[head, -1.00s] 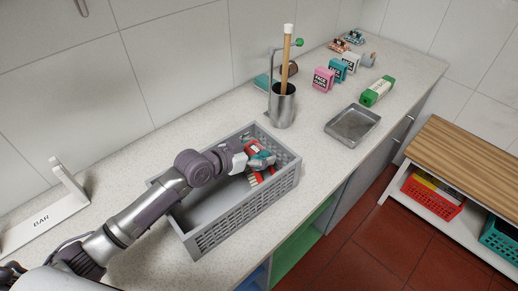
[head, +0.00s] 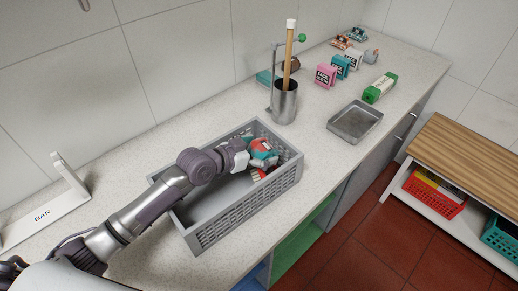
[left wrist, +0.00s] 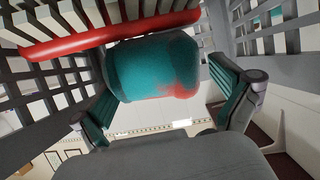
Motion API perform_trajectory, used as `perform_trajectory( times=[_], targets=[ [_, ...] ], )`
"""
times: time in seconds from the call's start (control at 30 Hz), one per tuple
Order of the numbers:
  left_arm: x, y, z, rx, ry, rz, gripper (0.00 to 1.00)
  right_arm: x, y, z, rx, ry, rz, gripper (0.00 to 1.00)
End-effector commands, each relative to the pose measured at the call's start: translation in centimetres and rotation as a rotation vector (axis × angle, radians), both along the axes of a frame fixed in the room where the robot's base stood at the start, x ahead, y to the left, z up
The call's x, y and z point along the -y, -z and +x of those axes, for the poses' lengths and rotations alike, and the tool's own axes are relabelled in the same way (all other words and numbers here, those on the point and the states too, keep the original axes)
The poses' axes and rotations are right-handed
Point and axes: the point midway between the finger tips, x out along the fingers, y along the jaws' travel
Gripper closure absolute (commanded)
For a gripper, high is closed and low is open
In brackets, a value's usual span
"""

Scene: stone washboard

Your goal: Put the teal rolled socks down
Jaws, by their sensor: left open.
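The teal rolled socks (left wrist: 150,68), teal with a reddish patch at one end, lie between the two spread fingers in the left wrist view. A gap shows between the socks and each finger. My left gripper (left wrist: 165,112) is open. In the head view, the left gripper (head: 259,155) is inside the far right end of the grey slotted basket (head: 240,222). Teal and red show at its fingers there, but the gripper partly hides the socks. My right gripper is not in view.
A red-handled brush (left wrist: 105,38) with pale bristles lies beside the socks in the basket. A metal cup (head: 284,103) holding a wooden stick stands behind. A metal tray (head: 355,122) and several small boxes are to the right.

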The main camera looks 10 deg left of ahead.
Motion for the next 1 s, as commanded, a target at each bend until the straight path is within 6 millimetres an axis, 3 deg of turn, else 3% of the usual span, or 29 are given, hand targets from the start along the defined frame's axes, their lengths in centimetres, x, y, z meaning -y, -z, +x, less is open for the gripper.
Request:
perform_trajectory(
  times=[0.17, 0.7, 1.0],
  targets=[
    [-0.3, -1.0, -0.3, 0.001, -0.001, 0.001, 0.0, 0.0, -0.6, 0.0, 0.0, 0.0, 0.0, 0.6],
    [-6.2, -4.7, -8.0, 0.0, -0.001, 0.003, 0.0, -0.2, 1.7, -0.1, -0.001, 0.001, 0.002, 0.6],
    [-6.7, -5.4, -8.9, 0.0, 0.0, 0.0, 0.0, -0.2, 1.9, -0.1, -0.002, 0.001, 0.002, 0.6]
  ],
)
